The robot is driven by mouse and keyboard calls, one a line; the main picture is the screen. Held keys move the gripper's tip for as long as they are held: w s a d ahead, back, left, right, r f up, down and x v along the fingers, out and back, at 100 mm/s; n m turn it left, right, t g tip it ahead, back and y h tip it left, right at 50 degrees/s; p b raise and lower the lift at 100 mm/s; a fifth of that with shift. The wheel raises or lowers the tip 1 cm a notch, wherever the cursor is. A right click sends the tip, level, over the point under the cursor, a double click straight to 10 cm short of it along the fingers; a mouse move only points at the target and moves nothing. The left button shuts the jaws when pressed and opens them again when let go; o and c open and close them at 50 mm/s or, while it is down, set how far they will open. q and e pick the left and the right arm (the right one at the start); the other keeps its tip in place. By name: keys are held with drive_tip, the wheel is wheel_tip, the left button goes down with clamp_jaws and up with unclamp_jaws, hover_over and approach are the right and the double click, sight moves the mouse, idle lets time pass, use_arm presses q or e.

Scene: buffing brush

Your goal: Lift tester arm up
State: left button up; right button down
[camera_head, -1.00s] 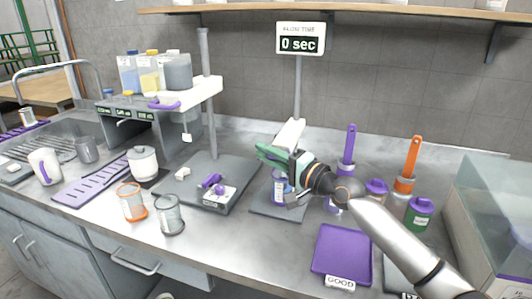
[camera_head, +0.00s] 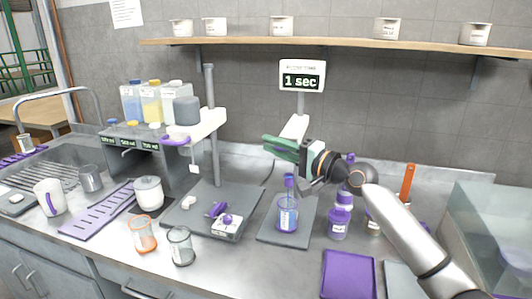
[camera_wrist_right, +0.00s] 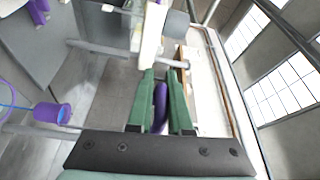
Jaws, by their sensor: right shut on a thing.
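The tester arm (camera_head: 295,127) is a white bar on a grey post, under a timer sign (camera_head: 302,76) that reads "1 sec". My right gripper (camera_head: 281,148) has green fingers and is at the near end of this arm. In the wrist view the fingers (camera_wrist_right: 160,105) are closed around a purple handle (camera_wrist_right: 160,107), with the white arm (camera_wrist_right: 150,40) running beyond it. Below the gripper, a clear jar (camera_head: 287,214) with purple liquid stands on the grey base plate (camera_head: 275,238). A blue-purple piece rises from its top. My left gripper is out of view.
A second stand with a white arm (camera_head: 205,128) and purple handle is to the left. Purple-lidded jars (camera_head: 338,223) and an orange-handled brush (camera_head: 407,182) are to the right. A purple tray (camera_head: 348,275) lies in front. A glass case (camera_head: 500,225) bounds the right side.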

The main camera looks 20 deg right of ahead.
drive_tip(key=shift+d+r, duration=0.1)
drive_tip(key=shift+r, duration=0.45)
drive_tip(key=c, duration=0.9)
unclamp_jaws()
drive_tip(key=shift+f, duration=0.15)
drive_tip(key=shift+s+f, duration=0.1)
drive_tip(key=shift+s+d+f, duration=0.1)
drive_tip(key=shift+s+d, duration=0.05)
drive_tip(key=shift+s, duration=0.05)
drive_tip(key=b+v, duration=0.3)
drive_tip(key=v, duration=0.8)
drive_tip(key=shift+s+d, duration=0.2)
drive_tip(key=shift+s, duration=0.2)
